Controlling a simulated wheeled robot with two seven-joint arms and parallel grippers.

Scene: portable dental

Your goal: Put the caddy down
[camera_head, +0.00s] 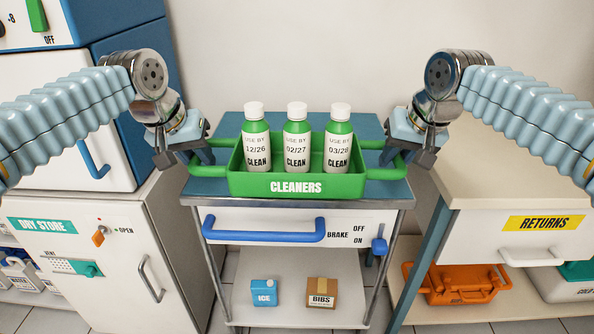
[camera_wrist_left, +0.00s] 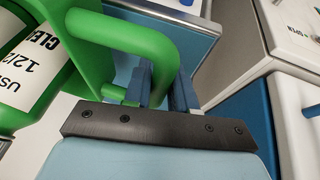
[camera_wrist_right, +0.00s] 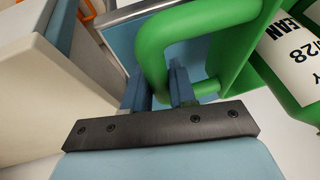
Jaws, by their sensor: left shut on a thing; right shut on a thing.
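The green caddy (camera_head: 290,186), labelled CLEANERS, is upright and level at the blue top of the trolley (camera_head: 257,124). I cannot tell whether its base touches the top. It holds three green bottles with white caps, marked 12/26 (camera_head: 256,150), 02/27 (camera_head: 297,148) and 03/28 (camera_head: 338,150). My left gripper (camera_head: 203,155) is shut on the caddy's left handle, which also shows in the left wrist view (camera_wrist_left: 150,38). My right gripper (camera_head: 388,154) is shut on its right handle, which also shows in the right wrist view (camera_wrist_right: 150,50).
The trolley has a drawer with a blue handle (camera_head: 264,236) and a blue brake lever (camera_head: 379,246). Its lower shelf holds an ICE jug (camera_head: 264,293) and a BIBS box (camera_head: 321,293). A DRY STORE cabinet (camera_head: 95,260) stands left, a RETURNS counter (camera_head: 520,190) right.

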